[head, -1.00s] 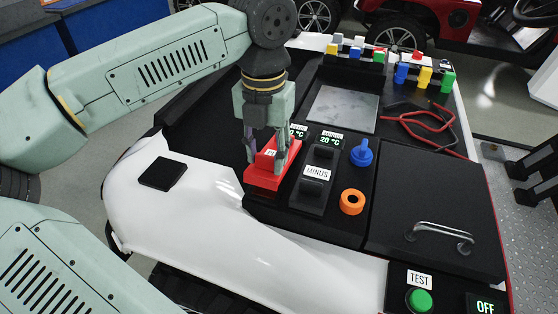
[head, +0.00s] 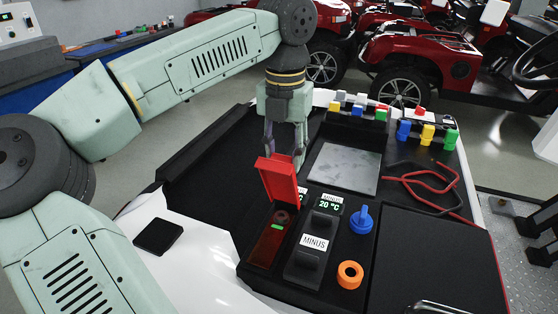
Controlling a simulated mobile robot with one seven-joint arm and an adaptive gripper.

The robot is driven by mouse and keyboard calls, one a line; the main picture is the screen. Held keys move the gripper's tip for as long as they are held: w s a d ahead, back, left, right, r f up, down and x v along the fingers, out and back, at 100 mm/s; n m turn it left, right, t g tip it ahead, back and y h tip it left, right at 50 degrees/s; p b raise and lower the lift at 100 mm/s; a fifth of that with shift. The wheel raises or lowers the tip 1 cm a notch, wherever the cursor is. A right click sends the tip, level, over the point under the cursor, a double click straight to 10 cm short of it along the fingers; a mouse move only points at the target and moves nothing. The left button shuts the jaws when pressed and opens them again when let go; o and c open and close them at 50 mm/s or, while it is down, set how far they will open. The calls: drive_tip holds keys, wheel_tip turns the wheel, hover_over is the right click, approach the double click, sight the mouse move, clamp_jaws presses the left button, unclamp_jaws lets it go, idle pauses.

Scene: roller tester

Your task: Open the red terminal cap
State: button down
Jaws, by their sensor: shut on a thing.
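The red terminal cap (head: 278,182) stands tilted up at the far end of its terminal block, in the middle of the head view. Under it the dark red terminal base (head: 268,243) is uncovered, with a round terminal and a small green strip showing. My gripper (head: 285,160) is above and behind the cap, with its fingers closed at the cap's upper edge. The cap hides part of the fingertips. The black terminal marked MINUS (head: 314,241) stands just right of the red base, with its cover down.
A blue knob (head: 361,220) and an orange ring (head: 350,275) lie right of the MINUS terminal. A metal plate (head: 345,168) is behind them. Red and black cables (head: 425,183) lie to the right. Coloured blocks (head: 427,134) line the back edge. A black lid covers the right front.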

drive_tip(key=w+d+f+g+p, duration=0.1)
drive_tip(key=w+d+p, duration=0.1)
drive_tip(key=w+p, duration=0.2)
drive_tip(key=shift+w+d+f+g+p, duration=0.2)
drive_tip(key=shift+w+d+g+p, duration=0.1)
drive_tip(key=shift+w, duration=1.55)
drive_tip(key=c, duration=1.5)
unclamp_jaws()
drive_tip(key=shift+o, duration=1.4)
drive_tip(key=shift+w+f, duration=0.1)
drive_tip(key=shift+o, duration=0.9)
